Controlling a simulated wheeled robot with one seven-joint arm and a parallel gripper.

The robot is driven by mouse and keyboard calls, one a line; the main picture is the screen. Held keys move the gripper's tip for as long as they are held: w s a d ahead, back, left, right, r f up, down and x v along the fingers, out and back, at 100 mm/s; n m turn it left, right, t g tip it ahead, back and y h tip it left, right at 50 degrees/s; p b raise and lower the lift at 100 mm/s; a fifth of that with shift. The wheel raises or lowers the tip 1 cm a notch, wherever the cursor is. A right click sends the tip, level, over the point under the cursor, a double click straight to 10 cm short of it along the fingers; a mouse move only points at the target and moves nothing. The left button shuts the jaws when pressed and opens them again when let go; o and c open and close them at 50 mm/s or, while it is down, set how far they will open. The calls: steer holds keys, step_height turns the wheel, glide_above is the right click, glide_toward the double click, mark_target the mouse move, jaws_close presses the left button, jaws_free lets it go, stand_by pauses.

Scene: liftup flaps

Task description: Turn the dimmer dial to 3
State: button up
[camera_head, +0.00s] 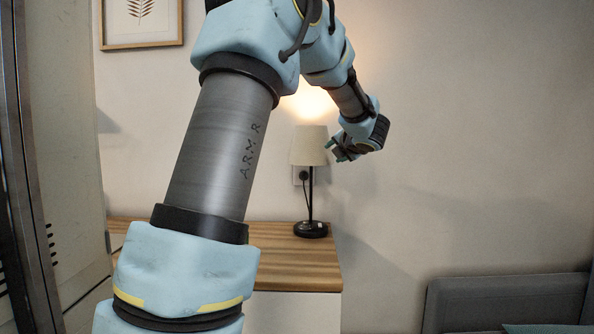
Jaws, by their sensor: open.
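A table lamp with a lit cream shade (309,146) stands upright on a wooden-topped cabinet. Its dark round base (310,229) is at the foot of a thin black pole. A pale wall plate (300,176) with a dark round part is behind the lamp, and a black cord runs down from it. I cannot make out a dimmer dial or any numbers at this size. My gripper (337,149) is open and empty, at the right side of the shade, its fingers pointing left. I cannot tell whether it touches the shade or is in front of it.
The cabinet top (280,268) is bare around the lamp base. A framed leaf picture (141,22) hangs at the upper left. A tall grey-edged panel (65,150) stands at the left, and a grey padded piece (500,300) is at the lower right. The right wall is clear.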

steer(key=s+a+f+m+g+h+p, duration=0.2)
steer(key=s+a+m+p, duration=0.4)
steer(key=m, duration=0.5)
steer(key=s+a+f+m+g+h+p, duration=0.2)
steer(key=s+a+f+m+g+p, duration=0.2)
steer(key=s+m, duration=0.7)
steer(key=a+g+p, duration=0.1)
steer(key=a+p, duration=0.1)
steer(key=p, duration=0.1)
steer(key=shift+s+a+f+g+h+p, duration=0.2)
steer(key=shift+s+f+g+h+p, duration=0.1)
steer(key=shift+g, duration=0.1)
